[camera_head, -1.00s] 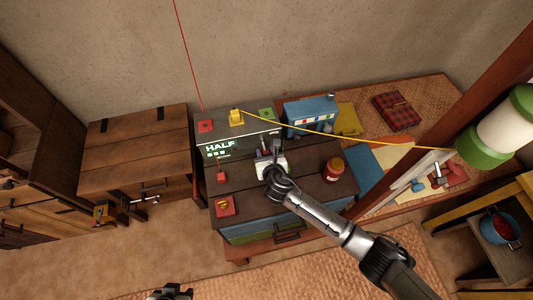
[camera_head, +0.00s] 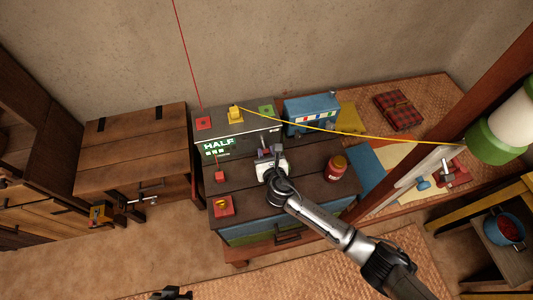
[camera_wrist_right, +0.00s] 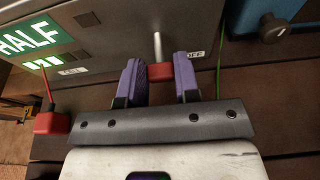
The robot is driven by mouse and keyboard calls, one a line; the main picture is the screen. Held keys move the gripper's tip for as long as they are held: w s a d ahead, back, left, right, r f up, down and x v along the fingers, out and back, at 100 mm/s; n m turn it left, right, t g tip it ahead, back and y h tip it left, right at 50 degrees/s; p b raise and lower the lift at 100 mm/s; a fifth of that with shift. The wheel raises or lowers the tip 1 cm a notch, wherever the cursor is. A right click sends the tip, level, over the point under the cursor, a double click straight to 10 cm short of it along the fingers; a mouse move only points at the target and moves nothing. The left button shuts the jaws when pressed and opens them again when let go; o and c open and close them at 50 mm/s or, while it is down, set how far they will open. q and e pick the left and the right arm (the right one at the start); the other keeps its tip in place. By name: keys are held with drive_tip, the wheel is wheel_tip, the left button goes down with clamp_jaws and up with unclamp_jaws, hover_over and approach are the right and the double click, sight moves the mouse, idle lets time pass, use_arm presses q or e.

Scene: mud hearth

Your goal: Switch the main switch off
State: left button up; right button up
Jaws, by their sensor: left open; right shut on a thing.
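The dark grey control box (camera_head: 245,128) stands on the dark wooden cabinet top (camera_head: 305,195). In the right wrist view, a silver lever with a red end (camera_wrist_right: 160,72) sticks out of the box front, beside a label reading OFF (camera_wrist_right: 193,57). My right gripper (camera_head: 269,151) is at the box front. Its purple fingers (camera_wrist_right: 160,85) are shut with the red end between them. A green HALF display (camera_wrist_right: 30,40) with lit bars shows to the left, and also in the head view (camera_head: 219,145). My left gripper (camera_head: 177,293) is partly cut off at the bottom edge.
A small red block with a thin red rod (camera_head: 220,176), a red box with a yellow mark (camera_head: 222,206) and a red jar (camera_head: 335,168) stand on the cabinet top. A blue box (camera_head: 311,112) is to the right. A yellow line crosses above.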

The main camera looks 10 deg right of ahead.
drive_tip(key=o, duration=0.8)
drive_tip(key=shift+o, duration=0.6)
drive_tip(key=shift+s, duration=0.1)
drive_tip(key=shift+s+r, duration=0.1)
drive_tip(key=shift+s, duration=0.1)
drive_tip(key=p+v, duration=0.2)
drive_tip(key=v, duration=1)
drive_tip(key=shift+s+d, duration=0.1)
drive_tip(key=shift+s, duration=0.05)
drive_tip(key=shift+s+r, duration=0.2)
drive_tip(key=shift+s, duration=0.25)
